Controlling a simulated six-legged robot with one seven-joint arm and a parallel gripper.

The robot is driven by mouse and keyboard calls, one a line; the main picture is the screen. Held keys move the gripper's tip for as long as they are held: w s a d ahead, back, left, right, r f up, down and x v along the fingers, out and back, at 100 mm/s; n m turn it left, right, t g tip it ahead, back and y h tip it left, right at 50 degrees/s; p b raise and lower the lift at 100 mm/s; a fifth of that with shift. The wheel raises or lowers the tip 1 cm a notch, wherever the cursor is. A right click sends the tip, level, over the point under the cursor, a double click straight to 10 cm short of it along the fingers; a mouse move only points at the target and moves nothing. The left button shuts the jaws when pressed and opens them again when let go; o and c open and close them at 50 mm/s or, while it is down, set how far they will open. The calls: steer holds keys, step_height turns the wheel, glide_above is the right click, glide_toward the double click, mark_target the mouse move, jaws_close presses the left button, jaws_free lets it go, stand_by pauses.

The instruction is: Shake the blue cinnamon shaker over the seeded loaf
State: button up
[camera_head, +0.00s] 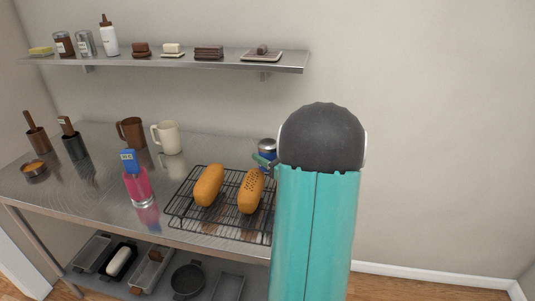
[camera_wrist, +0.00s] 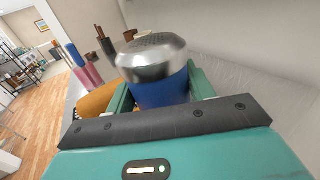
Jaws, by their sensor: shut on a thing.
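The blue cinnamon shaker (camera_wrist: 160,92) has a blue body and a domed metal cap with holes. In the wrist view my gripper (camera_wrist: 162,98) has its green fingers on both sides of the body and is shut on it. In the head view the shaker (camera_head: 267,146) shows cap up, just behind the right end of the rack; my arm hides part of it. The seeded loaf (camera_head: 250,195) is golden with dark specks and lies on the wire rack, left of and nearer than the shaker. A golden loaf also shows in the wrist view (camera_wrist: 97,101), left of my gripper.
A plain loaf (camera_head: 208,187) lies left of the seeded one on the black wire rack (camera_head: 180,207). A pink bottle with a blue top (camera_head: 139,186) stands left of the rack. A cream mug (camera_head: 168,138) and brown mug (camera_head: 131,131) stand behind. A wall shelf (camera_head: 190,62) hangs above.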

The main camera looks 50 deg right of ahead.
steer(key=shift+d+f, duration=0.1)
steer(key=shift+d, duration=0.05)
steer(key=shift+w, duration=0.15)
steer(key=shift+a+r+n, duration=0.4)
steer(key=shift+r+n, duration=0.1)
steer(key=shift+d+f, duration=0.1)
steer(key=shift+a+r+n, duration=0.2)
steer(key=shift+r+n, duration=0.2)
